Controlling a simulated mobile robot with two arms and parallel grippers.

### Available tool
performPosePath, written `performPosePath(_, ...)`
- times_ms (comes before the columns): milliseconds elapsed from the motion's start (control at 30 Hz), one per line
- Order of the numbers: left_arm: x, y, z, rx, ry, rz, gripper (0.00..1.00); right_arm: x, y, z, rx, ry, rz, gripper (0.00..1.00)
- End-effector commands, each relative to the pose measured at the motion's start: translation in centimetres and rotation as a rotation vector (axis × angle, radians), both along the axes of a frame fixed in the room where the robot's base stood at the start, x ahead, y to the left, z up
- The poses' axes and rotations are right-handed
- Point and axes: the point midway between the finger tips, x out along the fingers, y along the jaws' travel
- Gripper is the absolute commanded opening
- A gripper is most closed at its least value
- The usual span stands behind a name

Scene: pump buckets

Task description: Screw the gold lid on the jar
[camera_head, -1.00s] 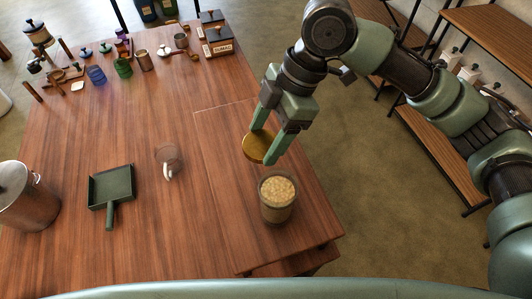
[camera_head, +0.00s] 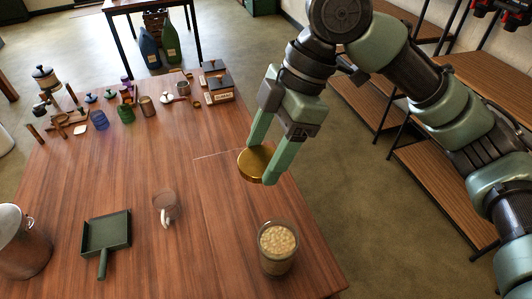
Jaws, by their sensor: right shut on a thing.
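The gold lid (camera_head: 254,164) is a round disc held in my right gripper (camera_head: 259,160), whose two green fingers are shut on it. The lid is in the air, tilted a little, above the table and up and to the left of the jar in the picture. The jar (camera_head: 277,250) is clear, filled with pale grains, upright and open-topped near the table's right front edge. The lid and jar are apart. My left gripper is not in view.
The wooden table (camera_head: 210,240) has a green dustpan (camera_head: 106,236), a glass mug (camera_head: 165,207) and a metal pot (camera_head: 22,243) on the left. Several small items stand along the far edge, including a dark box (camera_head: 220,87). The table's middle is mostly clear.

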Motion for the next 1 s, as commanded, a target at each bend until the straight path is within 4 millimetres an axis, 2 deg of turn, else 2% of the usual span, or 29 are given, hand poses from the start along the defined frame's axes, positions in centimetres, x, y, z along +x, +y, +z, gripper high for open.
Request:
performPosePath(167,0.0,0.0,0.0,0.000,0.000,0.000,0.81,0.8,-1.5,-1.6,-0.001,0.001,-0.155,0.28)
performPosePath(267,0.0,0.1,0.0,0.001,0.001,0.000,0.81,1.8,-3.8,-3.9,-0.003,0.003,-0.398,0.28)
performPosePath(500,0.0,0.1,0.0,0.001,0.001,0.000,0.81,3.7,-11.0,-9.4,-0.005,-0.002,-1.151,0.28)
performPosePath(700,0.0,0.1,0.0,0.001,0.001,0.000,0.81,4.0,-15.8,-11.8,-0.003,-0.004,-1.631,0.28)
performPosePath(833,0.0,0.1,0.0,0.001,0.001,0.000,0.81,3.9,-17.6,-12.4,-0.001,-0.003,-1.810,0.28)
performPosePath(1000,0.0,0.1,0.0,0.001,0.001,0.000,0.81,3.8,-18.4,-12.7,0.001,-0.002,-1.890,0.28)
